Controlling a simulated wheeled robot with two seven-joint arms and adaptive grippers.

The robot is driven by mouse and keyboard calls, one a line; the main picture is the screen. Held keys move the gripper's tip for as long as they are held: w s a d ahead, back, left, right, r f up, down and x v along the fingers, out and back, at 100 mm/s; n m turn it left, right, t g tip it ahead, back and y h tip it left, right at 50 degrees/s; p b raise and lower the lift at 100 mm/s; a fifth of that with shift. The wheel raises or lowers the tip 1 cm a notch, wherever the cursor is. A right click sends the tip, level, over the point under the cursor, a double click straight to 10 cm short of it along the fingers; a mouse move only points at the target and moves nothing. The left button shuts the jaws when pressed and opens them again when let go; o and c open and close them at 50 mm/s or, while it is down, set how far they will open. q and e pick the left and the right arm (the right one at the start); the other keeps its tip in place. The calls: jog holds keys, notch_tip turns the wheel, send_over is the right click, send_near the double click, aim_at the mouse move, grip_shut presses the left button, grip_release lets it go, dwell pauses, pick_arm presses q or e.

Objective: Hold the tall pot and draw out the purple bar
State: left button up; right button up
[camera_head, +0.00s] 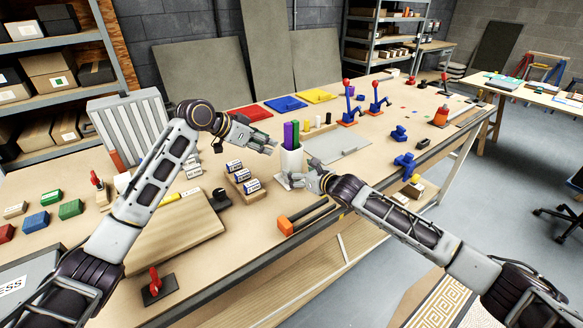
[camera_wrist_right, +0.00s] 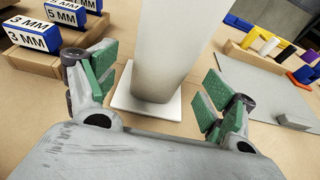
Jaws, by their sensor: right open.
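The tall white pot (camera_head: 292,160) stands upright on the bench on a pale square base (camera_wrist_right: 146,106). The purple bar (camera_head: 288,134) and a green bar (camera_head: 296,132) stick up out of its top. My left gripper (camera_head: 273,146) is to the left of the pot near bar height, apart from the bars; its fingers look spread and empty. My right gripper (camera_head: 290,180) is low at the front of the pot. In the right wrist view its open green-padded fingers (camera_wrist_right: 160,70) stand on either side of the pot (camera_wrist_right: 172,50), with gaps visible. The bars' lower ends are hidden.
A wooden rack of labelled blocks (camera_head: 242,182) stands left of the pot. An orange-headed hammer (camera_head: 306,216) lies in front. A grey plate (camera_head: 340,147) lies to the right. Red, blue and yellow trays (camera_head: 286,104) lie behind.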

jog(key=shift+w+a, duration=0.65)
jog(key=shift+w, duration=0.25)
jog(key=shift+x, duration=1.35)
